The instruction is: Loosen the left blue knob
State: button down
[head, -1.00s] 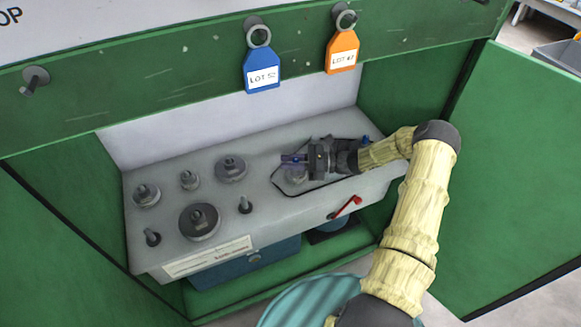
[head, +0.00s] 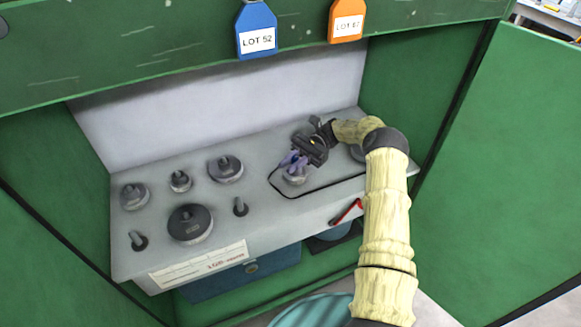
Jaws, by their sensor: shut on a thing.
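The left blue knob (head: 293,158) sits on a round grey fitting (head: 296,178) on the grey bench top, inside a black outline. My gripper (head: 292,162) reaches down onto it from the upper right, with its fingers shut around the knob. The fingers and wrist hide much of the knob, so its exact turn angle cannot be told. The right blue knob is not visible; my arm covers that area.
A red lever (head: 347,211) is on the front edge. Green cabinet walls enclose the sides. Blue (head: 257,32) and orange (head: 346,20) lot tags hang above.

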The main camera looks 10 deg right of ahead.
jog(key=shift+r+n+g, duration=0.15)
jog(key=shift+n+g, duration=0.15)
jog(key=c, duration=1.3)
grip_release()
notch_tip(320, 180, up, 10)
jog(key=p, duration=0.1)
